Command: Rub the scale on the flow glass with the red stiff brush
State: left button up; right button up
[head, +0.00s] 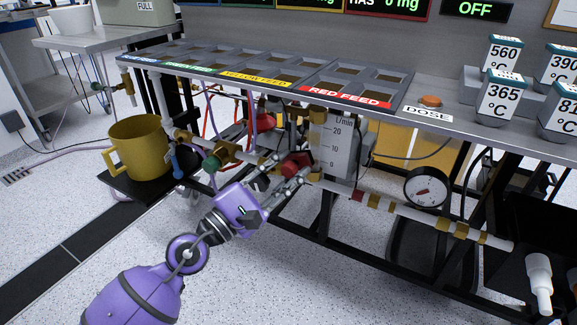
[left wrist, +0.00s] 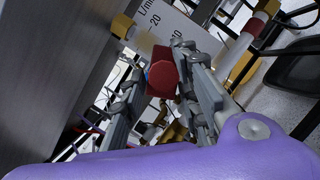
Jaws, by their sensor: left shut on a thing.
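The flow glass (head: 335,145) hangs below the bench's front edge, marked L/min with 20, 10 and 0. It also shows in the left wrist view (left wrist: 190,28), tilted and partly hidden by my fingers. My left gripper (head: 294,172) is shut on the red brush (head: 297,163), at the lower left of the flow glass. In the left wrist view the red brush (left wrist: 162,76) sits between the fingers, in front of the scale. I cannot tell whether it touches the glass. Bristles and scale deposits are not clear. My right gripper is not in view.
The bench (head: 400,115) with feed trays overhangs the pipes. A yellow mug (head: 140,147) stands on a black shelf to the left. A green knob (head: 211,165) and a round gauge (head: 426,187) flank the flow glass. Open floor lies in front.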

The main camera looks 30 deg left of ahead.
pick_arm(q)
jog(key=s, duration=0.3)
jog(key=shift+s+f, duration=0.1)
jog(key=shift+s, duration=0.2)
jog(key=shift+s+b, duration=0.35)
jog(key=shift+s, duration=0.2)
jog(key=shift+s, duration=0.15)
jog(key=s+b, duration=0.1)
jog(key=s, duration=0.1)
jog(key=shift+s+a, duration=0.1)
jog(key=shift+s, duration=0.25)
